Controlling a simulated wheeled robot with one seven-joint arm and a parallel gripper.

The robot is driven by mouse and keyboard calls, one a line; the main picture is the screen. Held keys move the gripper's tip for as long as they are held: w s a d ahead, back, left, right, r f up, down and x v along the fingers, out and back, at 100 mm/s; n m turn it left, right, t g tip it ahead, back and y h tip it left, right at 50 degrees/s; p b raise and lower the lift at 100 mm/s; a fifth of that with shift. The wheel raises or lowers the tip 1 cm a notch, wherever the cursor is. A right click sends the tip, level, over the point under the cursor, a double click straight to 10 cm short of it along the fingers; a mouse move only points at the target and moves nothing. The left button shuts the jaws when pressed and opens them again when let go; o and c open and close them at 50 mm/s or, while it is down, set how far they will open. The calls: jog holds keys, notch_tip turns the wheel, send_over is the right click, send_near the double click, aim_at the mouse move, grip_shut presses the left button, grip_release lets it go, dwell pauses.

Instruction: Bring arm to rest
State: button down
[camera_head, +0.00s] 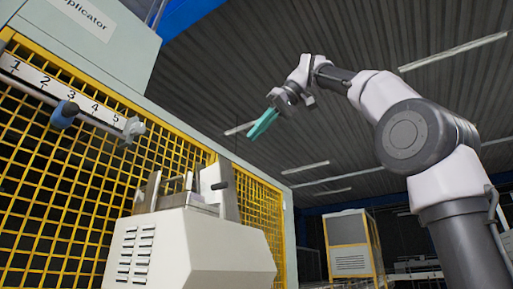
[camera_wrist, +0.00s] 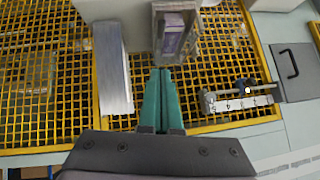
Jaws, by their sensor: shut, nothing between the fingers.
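My gripper (camera_head: 264,124) is raised in the air in the head view, to the right of the yellow mesh guard and above the light grey machine housing. Its teal fingers also show in the wrist view (camera_wrist: 160,75), where they lie together with nothing between them. My arm is bent, rising at the right of the head view and reaching left to the gripper. The fingers appear clear of everything in the head view.
A yellow mesh guard (camera_head: 60,170) carries a numbered scale (camera_head: 60,88) with a blue knob (camera_head: 64,114). A light grey housing (camera_head: 190,250) with metal brackets stands before it. A cabinet (camera_head: 349,245) stands farther back. Open air surrounds my arm under the ceiling.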

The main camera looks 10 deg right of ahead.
jog(key=shift+d+r, duration=0.1)
jog(key=shift+d, duration=0.05)
jog(key=w+d+f+m+t+h, duration=0.15)
jog(key=d+f+m, duration=0.25)
jog(key=f, duration=0.6)
jog(key=w+d+f+m+h, duration=0.25)
jog(key=d+f, duration=0.25)
jog(key=f, duration=0.5)
jog(key=s+d+f+m, duration=0.1)
jog(key=d+f+m, duration=0.1)
jog(key=f, duration=0.7)
jog(key=s+d+f+m+t+h, duration=0.1)
jog(key=d+f, duration=0.3)
jog(key=f, duration=0.5)
jog(key=s+d+f+m+h, duration=0.1)
jog(key=s+d+f+m, duration=0.2)
jog(key=f, duration=0.6)
jog(key=shift+f+m, duration=0.3)
jog(key=shift+m, duration=0.15)
